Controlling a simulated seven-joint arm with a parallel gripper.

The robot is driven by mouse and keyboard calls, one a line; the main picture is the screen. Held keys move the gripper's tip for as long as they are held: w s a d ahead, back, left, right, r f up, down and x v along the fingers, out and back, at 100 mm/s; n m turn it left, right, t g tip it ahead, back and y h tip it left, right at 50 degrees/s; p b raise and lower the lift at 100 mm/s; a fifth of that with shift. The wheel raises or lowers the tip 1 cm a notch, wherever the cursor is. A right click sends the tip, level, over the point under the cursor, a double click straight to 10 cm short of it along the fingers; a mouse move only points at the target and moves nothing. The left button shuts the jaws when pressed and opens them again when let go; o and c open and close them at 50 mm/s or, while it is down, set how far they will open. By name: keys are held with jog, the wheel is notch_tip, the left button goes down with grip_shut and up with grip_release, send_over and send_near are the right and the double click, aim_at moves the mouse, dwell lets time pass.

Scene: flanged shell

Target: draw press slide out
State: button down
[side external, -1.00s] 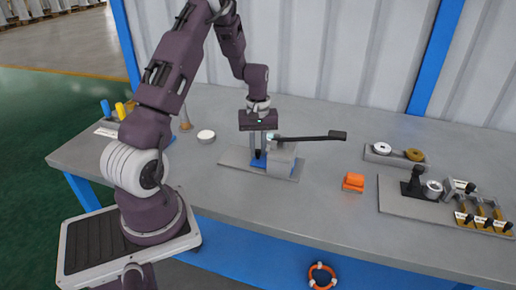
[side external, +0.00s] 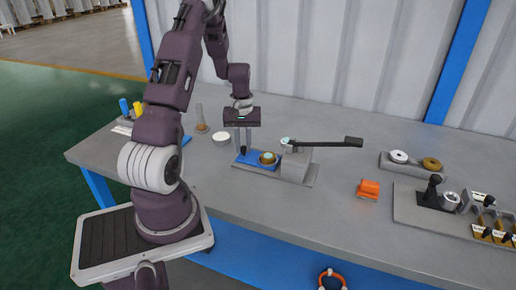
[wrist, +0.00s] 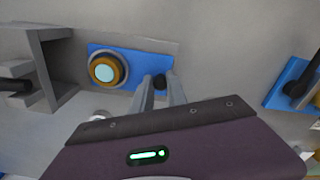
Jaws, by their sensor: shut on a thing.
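The press (side external: 296,166) is a grey block with a long black lever (side external: 330,143) pointing right, on a grey base plate. Its blue slide (side external: 253,162) sticks out to the left of the block. On the slide sits a brass-coloured round part with a pale teal centre (side external: 267,158), clear of the block; it also shows in the wrist view (wrist: 106,70). My gripper (wrist: 158,86) is shut on the black knob (wrist: 159,81) at the slide's outer end, its fingers pointing down. The fingers partly hide the knob.
A white round piece (side external: 221,138) stands behind the gripper to the left. An orange block (side external: 368,189) lies right of the press. A holder with a white and a brass ring (side external: 411,163) and a grey fixture plate (side external: 410,205) are farther right. The front table is clear.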

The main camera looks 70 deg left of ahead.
jog(key=shift+s+a, duration=0.2)
jog(key=shift+a, duration=0.05)
jog(key=c, duration=1.3)
grip_release()
jog(key=shift+r, duration=0.15)
notch_tip(320, 180, up, 7)
jog(key=shift+f, duration=0.1)
